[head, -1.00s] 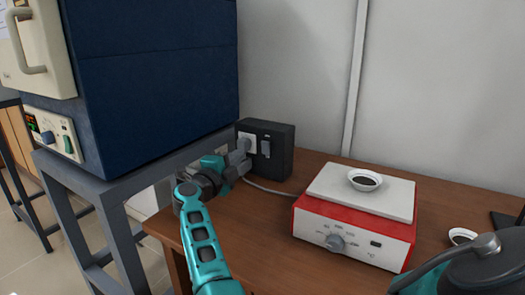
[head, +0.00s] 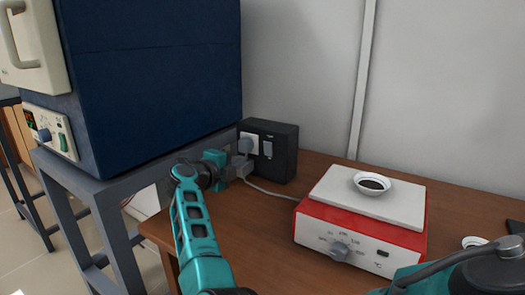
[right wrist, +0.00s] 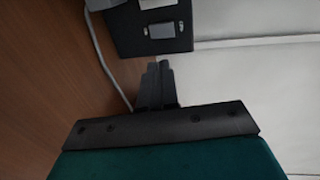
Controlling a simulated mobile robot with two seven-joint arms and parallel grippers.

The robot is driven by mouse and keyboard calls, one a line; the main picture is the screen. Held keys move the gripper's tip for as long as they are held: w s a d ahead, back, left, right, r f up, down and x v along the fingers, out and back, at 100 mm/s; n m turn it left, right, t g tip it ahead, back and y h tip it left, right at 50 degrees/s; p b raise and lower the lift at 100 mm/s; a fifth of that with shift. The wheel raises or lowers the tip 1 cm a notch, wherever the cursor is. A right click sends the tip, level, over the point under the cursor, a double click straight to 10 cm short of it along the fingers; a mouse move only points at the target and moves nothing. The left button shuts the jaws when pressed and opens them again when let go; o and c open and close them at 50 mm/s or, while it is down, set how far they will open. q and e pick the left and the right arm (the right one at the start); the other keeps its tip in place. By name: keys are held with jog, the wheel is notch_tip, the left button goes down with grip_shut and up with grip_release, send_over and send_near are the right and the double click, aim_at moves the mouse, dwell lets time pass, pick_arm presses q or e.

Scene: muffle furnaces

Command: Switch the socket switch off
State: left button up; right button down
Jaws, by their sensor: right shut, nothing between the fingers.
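The black socket box (head: 284,153) stands on the wooden table against the wall. A grey plug (head: 245,146) sits in its white socket plate, and the grey socket switch (head: 267,149) is to the right of that. I cannot tell the switch's position. My right gripper (head: 241,171) is shut and empty, low in front of the box on the plug side. In the right wrist view its closed fingertips (right wrist: 158,68) point at the box, with a small gap before the switch (right wrist: 163,30). My left gripper is not in view.
A blue furnace (head: 150,80) on a grey metal stand (head: 107,205) rises close to the left. A red and white hotplate (head: 360,235) with a small white dish (head: 373,182) stands to the right. A cable (head: 270,191) runs along the table between.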

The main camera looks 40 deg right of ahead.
jog(key=b, duration=0.3)
send_near(268, 147)
jog(key=x, duration=0.5)
jog(key=shift+f, duration=0.35)
jog(key=shift+w+d+r, duration=0.15)
jog(key=shift+d, duration=0.55)
jog(key=shift+d+r+p, duration=0.25)
jog(key=shift+r+p, duration=0.1)
jog(key=shift+p, duration=0.3)
jog(key=shift+w+d+y+p, duration=0.1)
jog(key=shift+y+p, duration=0.25)
jog(key=shift+y, duration=0.05)
jog(key=shift+f, duration=0.2)
